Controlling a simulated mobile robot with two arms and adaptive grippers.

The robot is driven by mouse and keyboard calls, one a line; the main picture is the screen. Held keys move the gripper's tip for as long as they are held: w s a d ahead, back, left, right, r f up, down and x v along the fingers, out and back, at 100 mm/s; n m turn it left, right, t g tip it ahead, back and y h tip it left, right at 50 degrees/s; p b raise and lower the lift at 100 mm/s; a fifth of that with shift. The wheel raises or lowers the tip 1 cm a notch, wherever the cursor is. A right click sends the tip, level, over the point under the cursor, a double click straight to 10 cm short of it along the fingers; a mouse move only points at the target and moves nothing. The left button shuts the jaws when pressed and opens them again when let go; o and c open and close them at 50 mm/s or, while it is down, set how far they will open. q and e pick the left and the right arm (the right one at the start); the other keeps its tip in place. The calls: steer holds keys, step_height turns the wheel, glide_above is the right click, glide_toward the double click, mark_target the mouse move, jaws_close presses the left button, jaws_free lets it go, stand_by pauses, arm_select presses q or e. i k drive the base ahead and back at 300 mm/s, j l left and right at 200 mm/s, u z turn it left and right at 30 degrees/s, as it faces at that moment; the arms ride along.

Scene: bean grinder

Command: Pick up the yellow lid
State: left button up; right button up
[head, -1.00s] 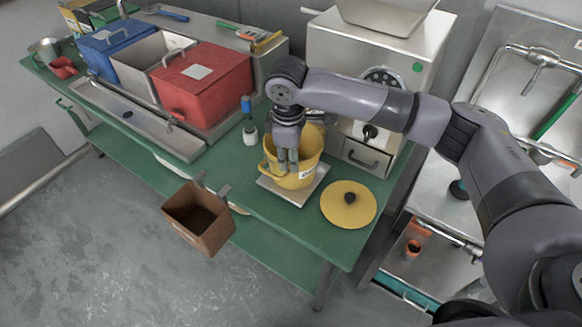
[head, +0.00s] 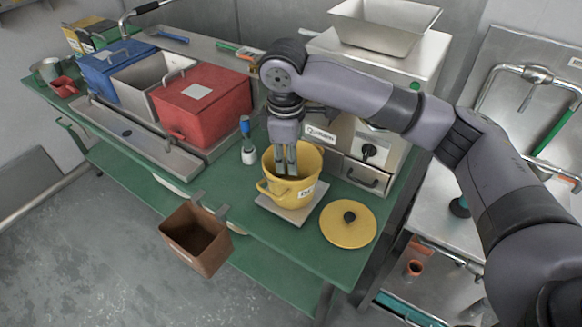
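The yellow lid (head: 347,226) is a round disc with a black knob. It lies flat on the green table, right of the yellow pot. The yellow pot (head: 273,192) stands open on a square scale plate (head: 293,215). My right gripper (head: 286,171) points down over the pot, its fingertips at or inside the mouth, left of and behind the lid. The two fingers show a narrow gap between them, and I see nothing held. My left gripper is not in view.
The grinder (head: 352,130) stands behind the pot. A brown bin (head: 196,238) hangs at the table's front edge. A red box (head: 203,105) and a blue box (head: 105,63) stand left. Green table surface (head: 240,222) lies bare left of the pot.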

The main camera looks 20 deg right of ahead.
mark_target(347, 224)
steer(key=z, duration=1.15)
